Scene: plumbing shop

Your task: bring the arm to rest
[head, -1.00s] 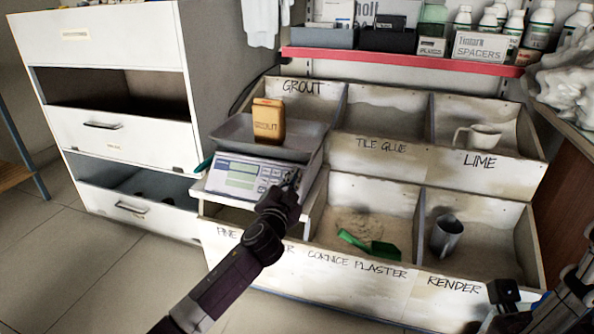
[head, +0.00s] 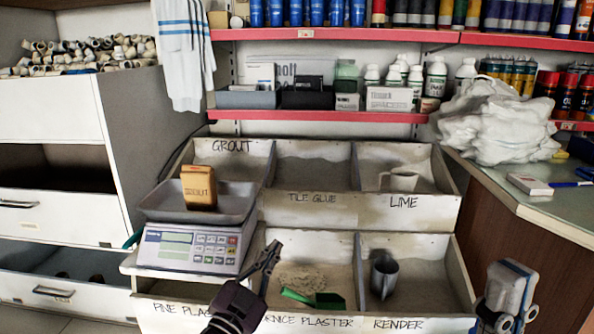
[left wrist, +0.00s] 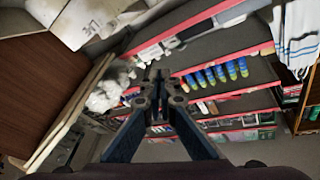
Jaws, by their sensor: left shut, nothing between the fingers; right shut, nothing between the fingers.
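My left gripper (head: 270,256) is shut and empty, in front of the bins beside the scale's right edge, above the cornice plaster bin. In the left wrist view its fingers (left wrist: 157,80) are together with nothing between them. My right gripper (head: 510,285) is partly visible at the lower right, in front of the counter; it is shut with nothing seen in it. An orange-brown grout pack (head: 198,187) stands upright on the pan of the scale (head: 190,249), apart from both grippers.
The cornice plaster bin holds a green scoop (head: 328,300); the render bin holds a metal cup (head: 384,274). A white jug (head: 400,180) sits in the lime bin. A counter (head: 560,205) with white cloths (head: 497,122) stands right. White drawers (head: 55,205) stand left.

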